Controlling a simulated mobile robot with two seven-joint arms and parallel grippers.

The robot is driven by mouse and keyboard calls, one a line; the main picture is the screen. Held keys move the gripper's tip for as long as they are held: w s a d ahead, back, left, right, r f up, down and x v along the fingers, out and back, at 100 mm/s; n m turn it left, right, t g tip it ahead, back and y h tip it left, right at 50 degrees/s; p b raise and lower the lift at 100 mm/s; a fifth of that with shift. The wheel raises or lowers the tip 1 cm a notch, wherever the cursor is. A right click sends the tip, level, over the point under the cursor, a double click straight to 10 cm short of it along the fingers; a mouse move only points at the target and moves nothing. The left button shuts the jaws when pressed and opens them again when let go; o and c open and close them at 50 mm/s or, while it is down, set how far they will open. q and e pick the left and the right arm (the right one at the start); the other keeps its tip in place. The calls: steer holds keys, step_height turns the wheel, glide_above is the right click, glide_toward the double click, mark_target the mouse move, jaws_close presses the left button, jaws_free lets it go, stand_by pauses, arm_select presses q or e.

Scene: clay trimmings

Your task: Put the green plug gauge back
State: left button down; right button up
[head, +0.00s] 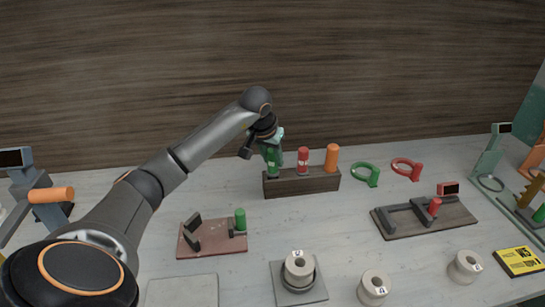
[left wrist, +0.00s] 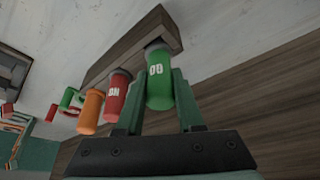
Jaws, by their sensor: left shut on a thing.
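The green plug gauge (head: 272,162) is at the left end of the dark wooden rack (head: 302,184) in the head view. My left gripper (head: 274,146) is shut on its upper part from above. In the left wrist view the green gauge (left wrist: 158,80) is between the two green fingers (left wrist: 160,95), with its grey end at the end of the rack (left wrist: 128,48). How deep it sits in the slot I cannot tell. A red plug gauge (head: 303,160) and an orange one (head: 332,157) stand upright in the same rack. My right gripper is not in view.
Green (head: 366,173) and red (head: 407,168) ring gauges lie right of the rack. A reddish fixture plate (head: 212,247) and a dark fixture (head: 424,220) flank the front. Several pale spools and a yellow-black card (head: 520,261) are nearer. A wooden wall stands behind.

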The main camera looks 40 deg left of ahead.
arm_select(q)
steer(key=shift+f, duration=0.35)
steer(key=c, duration=0.5)
jaws_free()
steer(key=shift+c, duration=0.2)
steer(key=shift+r, duration=0.6)
steer(key=v, duration=1.1)
steer(key=shift+r, duration=0.3)
steer(key=shift+s, duration=0.15)
